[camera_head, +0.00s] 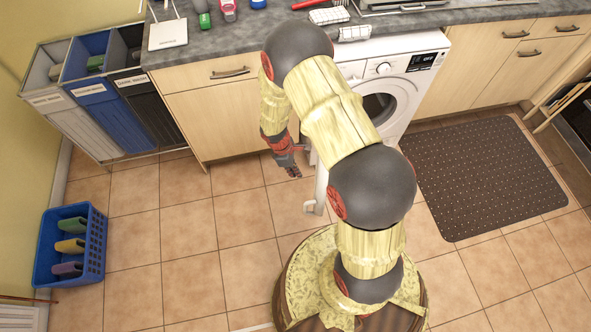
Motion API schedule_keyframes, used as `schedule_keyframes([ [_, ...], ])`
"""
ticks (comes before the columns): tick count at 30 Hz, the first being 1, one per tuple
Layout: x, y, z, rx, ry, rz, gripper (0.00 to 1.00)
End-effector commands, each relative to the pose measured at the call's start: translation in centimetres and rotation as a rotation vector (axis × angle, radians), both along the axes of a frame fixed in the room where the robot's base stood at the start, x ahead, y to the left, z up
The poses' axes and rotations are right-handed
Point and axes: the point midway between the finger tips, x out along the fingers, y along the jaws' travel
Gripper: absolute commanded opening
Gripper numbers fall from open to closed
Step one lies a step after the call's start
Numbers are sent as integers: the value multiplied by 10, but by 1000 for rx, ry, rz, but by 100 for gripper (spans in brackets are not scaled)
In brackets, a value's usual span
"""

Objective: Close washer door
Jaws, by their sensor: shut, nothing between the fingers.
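The white washer (411,77) stands under the grey counter, and its round dark opening (378,107) shows partly behind my arm. The washer door (319,190) is open and swung out to the left, seen nearly edge-on, with a handle (309,207) at its outer edge. My arm hides much of the door and its hinge side. My gripper (294,173) is shut and empty, just left of the door. I cannot tell whether it touches the door.
A dark dotted mat (482,175) lies on the tiles right of the washer. Wooden cabinets (222,117) flank it. Sorting bins (95,95) stand at the far left, with a blue basket (70,246) on the floor. The tiles left of my gripper are clear.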

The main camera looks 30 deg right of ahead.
Motion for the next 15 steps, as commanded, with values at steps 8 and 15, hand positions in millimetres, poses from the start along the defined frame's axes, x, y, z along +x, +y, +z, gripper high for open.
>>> schedule_keyframes([
  [8, -8, -11, -57, 0, 0, -1, 0],
  [15, -24, -36, -56, 0, -4, -3, 0],
])
